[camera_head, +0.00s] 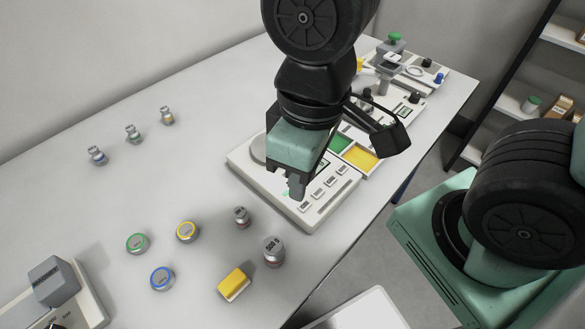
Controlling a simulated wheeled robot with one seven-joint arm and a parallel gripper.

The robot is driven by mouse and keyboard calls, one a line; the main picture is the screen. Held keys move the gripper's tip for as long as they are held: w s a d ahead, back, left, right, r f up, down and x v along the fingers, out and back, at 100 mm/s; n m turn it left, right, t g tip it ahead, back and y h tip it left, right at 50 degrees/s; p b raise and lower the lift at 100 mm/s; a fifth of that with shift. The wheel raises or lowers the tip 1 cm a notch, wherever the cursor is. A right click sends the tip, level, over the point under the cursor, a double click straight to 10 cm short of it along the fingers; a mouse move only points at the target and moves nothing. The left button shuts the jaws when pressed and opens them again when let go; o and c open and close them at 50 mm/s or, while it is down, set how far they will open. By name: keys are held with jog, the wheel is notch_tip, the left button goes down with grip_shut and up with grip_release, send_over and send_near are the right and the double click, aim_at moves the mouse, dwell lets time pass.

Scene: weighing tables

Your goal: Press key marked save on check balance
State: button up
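A white balance (313,215) with a round grey pan stands near the table's right edge, below my arm. A row of small light keys runs along its front side, among them one key (318,195); their markings are too small to read, so I cannot tell which is save. My gripper (297,192) points down over this balance, just left of the key row. Its fingers look closed together, with nothing between them. It hides part of the balance's top and display. I cannot tell whether the fingertips touch the balance.
A large weight (273,251), a small weight (241,217) and a yellow block (234,284) stand in front of the balance. A tray with green and yellow sections (361,157) adjoins behind. Another device (83,302) stands at lower left.

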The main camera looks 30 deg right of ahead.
grip_shut()
dwell(1.4)
